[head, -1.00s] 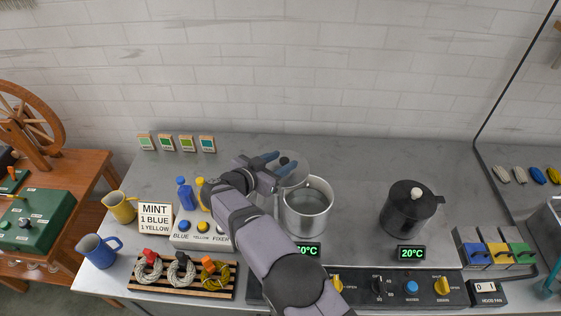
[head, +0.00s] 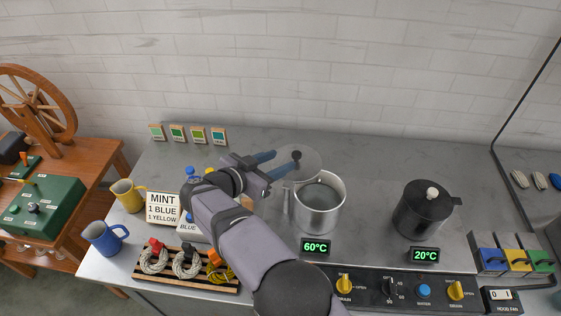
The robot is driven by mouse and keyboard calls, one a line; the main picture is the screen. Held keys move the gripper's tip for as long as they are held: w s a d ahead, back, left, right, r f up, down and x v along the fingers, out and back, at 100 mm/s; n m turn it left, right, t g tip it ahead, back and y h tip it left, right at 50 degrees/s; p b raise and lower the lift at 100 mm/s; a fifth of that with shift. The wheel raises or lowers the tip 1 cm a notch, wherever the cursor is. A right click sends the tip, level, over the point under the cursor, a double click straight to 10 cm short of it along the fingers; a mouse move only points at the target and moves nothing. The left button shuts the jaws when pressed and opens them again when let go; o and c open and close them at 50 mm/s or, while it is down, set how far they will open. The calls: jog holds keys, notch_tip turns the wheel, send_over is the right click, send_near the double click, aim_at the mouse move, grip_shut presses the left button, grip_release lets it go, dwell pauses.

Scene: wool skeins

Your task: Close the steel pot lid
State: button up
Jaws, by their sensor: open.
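The steel pot (head: 319,214) stands open on the stove, with grey content showing inside. Its round lid (head: 308,165) is raised at the pot's back left, with a dark knob (head: 296,155) facing me. My gripper (head: 280,162) is open, with its two blue-grey fingers pointing right towards the lid. One fingertip shows just left of the knob and the other overlaps the lid's lower left edge. I cannot tell whether either touches the lid. The gripper holds nothing that I can see.
A black pot (head: 420,212) with a closed lid stands to the right. The display (head: 315,246) before the steel pot reads 60°C. A skein rack (head: 185,283), a MINT sign (head: 163,207) and two jugs are at the left. The counter behind the pots is clear.

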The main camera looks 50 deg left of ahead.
aim_at(290, 182)
jog(key=shift+w+d, duration=0.1)
jog(key=c, duration=1.1)
jog(key=w+d+n+t, duration=0.1)
jog(key=n, duration=0.1)
jog(key=w+d+n+t+b, duration=0.1)
jog(key=n, duration=0.1)
jog(key=shift+y, duration=0.3)
grip_shut()
jog(key=n, duration=0.2)
jog(key=y, duration=0.1)
jog(key=shift+w+d+r+n+t+b, duration=0.1)
jog(key=shift+w+d+n+t+b, duration=0.1)
jog(key=shift+d+n+t+b, duration=0.15)
jog(key=n+y, duration=0.1)
jog(key=n, duration=0.2)
jog(key=shift+t+y, duration=0.3)
jog(key=shift+t, duration=0.05)
jog(key=n, duration=0.1)
jog(key=n+y, duration=0.1)
jog(key=n, duration=0.1)
jog(key=shift+s+d+y+b, duration=0.15)
jog(key=shift+s+y+b, duration=0.15)
jog(key=shift+b, duration=0.1)
jog(key=s+d+f+n+g+y, duration=0.1)
jog(key=s+f+n+g+y, duration=0.2)
jog(key=n, duration=0.7)
jog(key=shift+s+f+y+b, duration=0.45)
jog(key=shift+f+y, duration=0.45)
jog(key=shift+y, duration=0.4)
